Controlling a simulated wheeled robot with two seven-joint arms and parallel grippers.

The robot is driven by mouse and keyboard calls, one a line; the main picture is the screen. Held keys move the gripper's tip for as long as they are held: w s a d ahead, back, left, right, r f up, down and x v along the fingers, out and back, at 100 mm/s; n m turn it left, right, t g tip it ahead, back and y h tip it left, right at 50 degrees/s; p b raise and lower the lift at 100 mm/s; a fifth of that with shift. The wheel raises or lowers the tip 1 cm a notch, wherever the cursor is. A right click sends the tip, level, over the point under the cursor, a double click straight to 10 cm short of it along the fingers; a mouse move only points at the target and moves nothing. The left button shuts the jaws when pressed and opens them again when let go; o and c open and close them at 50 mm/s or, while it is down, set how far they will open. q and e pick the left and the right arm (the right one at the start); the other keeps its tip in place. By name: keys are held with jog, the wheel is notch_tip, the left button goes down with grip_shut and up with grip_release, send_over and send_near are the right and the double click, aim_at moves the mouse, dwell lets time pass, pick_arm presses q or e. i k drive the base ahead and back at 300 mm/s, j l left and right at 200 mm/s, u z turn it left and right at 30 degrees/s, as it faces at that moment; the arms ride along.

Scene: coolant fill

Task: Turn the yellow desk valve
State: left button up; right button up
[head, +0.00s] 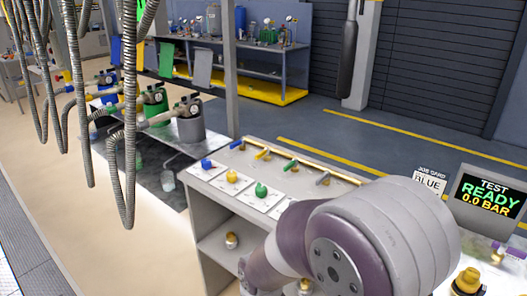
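On the desk (208,213) a yellow knob-shaped fitting (232,177) sits on a white card, between a blue one (207,164) and a green one (261,190). Behind them, a brass pipe along the desk's back edge carries several coloured lever handles, among them a yellow one (262,154). I cannot tell which yellow piece is the desk valve. A large grey and purple link of my own arm covers the desk's right part and hides what lies there. Neither gripper shows in the view.
A screen (487,195) at the right reads "TEST READY 0.0 BAR", beside a job card (429,184) reading "BLUE". A yellow-capped brass fitting (468,281) is at lower right. Coiled hoses (130,120) hang at left, near tanks (188,120) on a bench. A post stands behind the desk.

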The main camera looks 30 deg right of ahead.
aim_at(266, 152)
jog(key=z, duration=0.45)
jog(key=i+z, duration=0.15)
jog(key=z, duration=0.25)
jog(key=j+z, duration=0.1)
jog(key=z, duration=0.35)
jog(key=i+j+z, duration=0.35)
jog(key=j, duration=0.25)
jog(key=i+j+z, duration=0.35)
jog(key=j, duration=0.35)
jog(key=i+j+z, duration=0.2)
jog(key=j, duration=0.15)
